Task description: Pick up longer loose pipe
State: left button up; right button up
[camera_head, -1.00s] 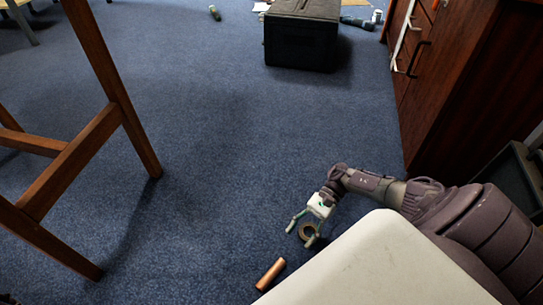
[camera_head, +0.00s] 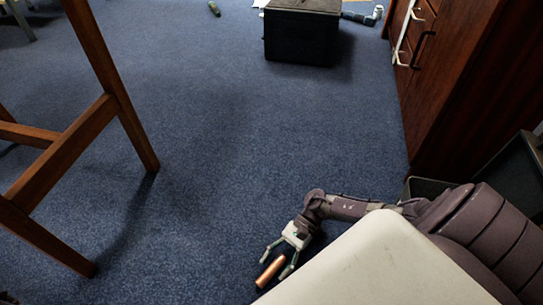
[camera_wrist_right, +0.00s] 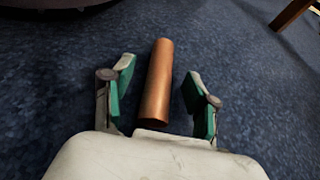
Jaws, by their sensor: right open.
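A copper pipe (camera_head: 270,272) lies on the blue carpet near the bottom of the head view. My right gripper (camera_head: 274,268) is open, with one finger on each side of the pipe. In the right wrist view the pipe (camera_wrist_right: 157,85) lies lengthwise between the open green-padded fingers (camera_wrist_right: 161,76). A gap shows between the pipe and each pad, so the fingers do not grip it. No second loose pipe shows clearly now. My left gripper is not in view.
A wooden stool frame (camera_head: 120,110) stands at the left. A black box (camera_head: 301,38) sits at the back. A wooden cabinet (camera_head: 470,70) and a dark open case (camera_head: 515,165) are at the right. The carpet (camera_head: 220,140) between is clear.

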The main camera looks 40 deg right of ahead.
jog(key=shift+a+f, duration=0.1)
jog(key=shift+a, duration=0.25)
jog(key=shift+c, duration=0.3)
grip_shut()
